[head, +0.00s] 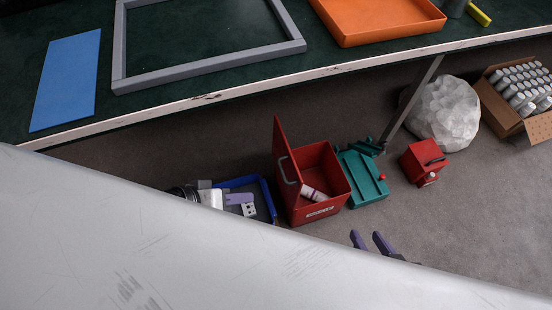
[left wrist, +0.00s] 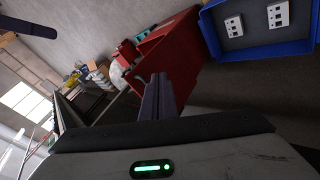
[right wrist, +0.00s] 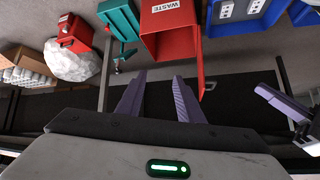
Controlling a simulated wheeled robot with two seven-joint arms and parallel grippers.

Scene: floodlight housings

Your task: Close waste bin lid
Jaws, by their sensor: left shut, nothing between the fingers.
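The red waste bin (head: 325,172) stands on the floor below the bench. Its lid (head: 285,172) is open and stands upright at the bin's left side, with a grey handle on it. A white bottle lies inside. The bin shows in the right wrist view with a WASTE label (right wrist: 170,30), and in the left wrist view (left wrist: 172,48). My left gripper (head: 238,198) is shut and empty, left of the lid and apart from it, over a blue tray. My right gripper (head: 370,238) is open and empty, in front of the bin to the right.
The blue tray (head: 262,186) with white sockets sits left of the bin. A teal case (head: 362,178) and a red can (head: 424,162) stand right of it. A white sack (head: 445,112) and a bottle carton (head: 490,104) are farther right. The bench edge (head: 330,70) runs behind.

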